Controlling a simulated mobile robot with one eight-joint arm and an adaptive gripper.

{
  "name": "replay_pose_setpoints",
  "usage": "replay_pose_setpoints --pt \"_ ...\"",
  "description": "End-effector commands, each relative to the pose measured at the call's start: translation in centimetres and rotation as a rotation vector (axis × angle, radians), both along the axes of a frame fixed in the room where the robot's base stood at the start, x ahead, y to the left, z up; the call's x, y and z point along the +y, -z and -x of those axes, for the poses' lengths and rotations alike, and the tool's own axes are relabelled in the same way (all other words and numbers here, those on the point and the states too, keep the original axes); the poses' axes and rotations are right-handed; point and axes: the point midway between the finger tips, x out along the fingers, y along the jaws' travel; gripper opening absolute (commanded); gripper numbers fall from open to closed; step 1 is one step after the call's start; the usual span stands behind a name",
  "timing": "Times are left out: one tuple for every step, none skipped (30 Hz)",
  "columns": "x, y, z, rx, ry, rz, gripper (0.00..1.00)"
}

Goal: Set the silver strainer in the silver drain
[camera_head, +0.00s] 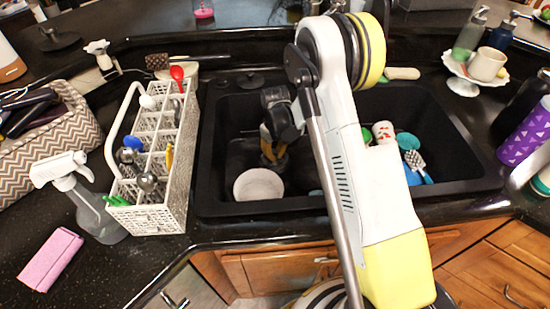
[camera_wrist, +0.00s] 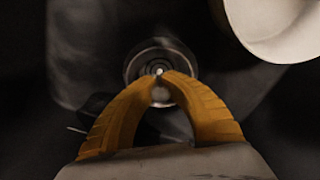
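My gripper (camera_head: 272,158) reaches down into the left basin of the black double sink (camera_head: 225,130). In the wrist view its orange fingertips (camera_wrist: 160,76) come together at a small bright knob. The silver strainer (camera_wrist: 160,54) shows as dark metallic rings around and beyond the fingertips, and the fingers appear shut on its knob. The silver drain cannot be told apart clearly from the strainer in the dim wrist view. I cannot tell whether the strainer sits in the drain or is held above it. In the head view my gripper hides most of this spot.
A white bowl (camera_head: 258,184) lies in the left basin close to my gripper; it also shows in the wrist view (camera_wrist: 276,22). A white cutlery basket (camera_head: 152,218) stands left of the sink. Cups and a brush (camera_head: 416,162) are in the right basin.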

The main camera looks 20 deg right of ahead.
Motion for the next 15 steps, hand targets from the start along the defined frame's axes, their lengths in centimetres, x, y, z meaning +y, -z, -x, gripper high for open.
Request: replay_pose_setpoints --pt "0.0 -1.0 0.0 0.000 0.000 0.000 0.00" --pt "0.0 -1.5 0.0 0.000 0.000 0.000 0.00" --pt "0.0 -2.4 0.0 0.000 0.000 0.000 0.00" --pt "0.0 -3.1 0.0 0.000 0.000 0.000 0.00" --pt "0.0 -3.8 0.0 0.000 0.000 0.000 0.00" --pt "0.0 -4.7 0.0 0.000 0.000 0.000 0.00" --pt "0.0 -5.4 0.0 0.000 0.000 0.000 0.00" --pt "0.0 -6.0 0.0 0.000 0.000 0.000 0.00" --pt "0.0 -6.8 0.0 0.000 0.000 0.000 0.00" --pt "0.0 -7.3 0.0 0.000 0.000 0.000 0.00" --pt "0.0 -7.8 0.0 0.000 0.000 0.000 0.00" --pt "0.0 -8.3 0.0 0.000 0.003 0.000 0.00" --pt "0.0 -8.7 0.0 0.000 0.009 0.001 0.00" --pt "0.0 -9.0 0.0 0.000 0.020 0.001 0.00" --pt "0.0 -9.3 0.0 -0.001 0.043 0.003 0.00"
